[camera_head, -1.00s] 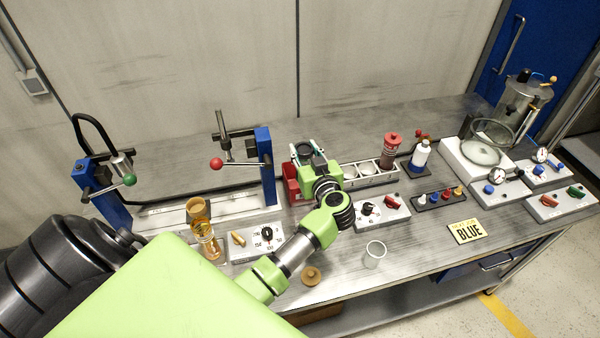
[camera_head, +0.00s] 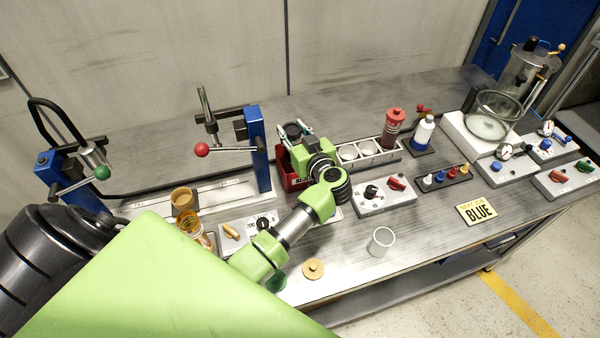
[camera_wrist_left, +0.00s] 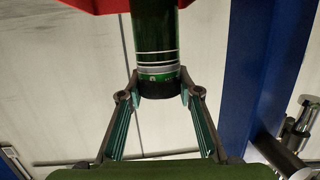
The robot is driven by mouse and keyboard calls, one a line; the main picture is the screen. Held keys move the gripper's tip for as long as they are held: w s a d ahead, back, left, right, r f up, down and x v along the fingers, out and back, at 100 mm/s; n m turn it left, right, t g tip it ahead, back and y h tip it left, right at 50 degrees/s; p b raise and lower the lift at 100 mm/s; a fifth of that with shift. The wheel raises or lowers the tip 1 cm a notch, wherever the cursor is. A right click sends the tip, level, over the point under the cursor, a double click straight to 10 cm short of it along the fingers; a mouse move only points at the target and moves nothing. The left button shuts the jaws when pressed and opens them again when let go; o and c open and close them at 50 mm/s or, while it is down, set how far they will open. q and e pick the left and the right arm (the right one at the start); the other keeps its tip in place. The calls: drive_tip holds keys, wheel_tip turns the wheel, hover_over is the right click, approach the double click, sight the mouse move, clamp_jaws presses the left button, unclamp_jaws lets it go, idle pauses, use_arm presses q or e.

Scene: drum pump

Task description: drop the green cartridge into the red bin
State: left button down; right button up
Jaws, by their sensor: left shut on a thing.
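My left gripper (camera_head: 296,132) is above the red bin (camera_head: 284,182) on the bench, near the blue post. It is shut on the green cartridge. In the left wrist view the cartridge (camera_wrist_left: 153,40) is dark green with pale rings and a black end, and this end is between the fingertips (camera_wrist_left: 160,92). The cartridge runs up out of the top of that view, across the red bin (camera_wrist_left: 88,5). In the head view only a dark round end of it shows between the fingers. The gripper and wrist hide part of the bin. My right gripper is not in view.
A blue post (camera_head: 258,150) with a red-knobbed lever stands left of the bin. A metal rack (camera_head: 370,155) and a red-capped bottle (camera_head: 393,130) stand right of it. A dial box (camera_head: 383,196), a clear cup (camera_head: 380,241) and an amber glass (camera_head: 192,226) are nearer.

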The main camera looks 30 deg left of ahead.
use_arm(q)
drive_tip(key=shift+f, duration=0.2)
drive_tip(key=shift+d, duration=0.1)
drive_tip(key=shift+r, duration=0.15)
drive_tip(key=c, duration=1.7)
unclamp_jaws()
drive_tip(key=shift+o, duration=1.4)
drive_tip(key=shift+s, duration=0.1)
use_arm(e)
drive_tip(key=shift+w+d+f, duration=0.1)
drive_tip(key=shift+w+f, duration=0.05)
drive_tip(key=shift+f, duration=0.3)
use_arm(q)
drive_tip(key=shift+d, duration=0.15)
drive_tip(key=shift+s+d, duration=0.2)
drive_tip(key=shift+d, duration=0.1)
drive_tip(key=v, duration=1.1)
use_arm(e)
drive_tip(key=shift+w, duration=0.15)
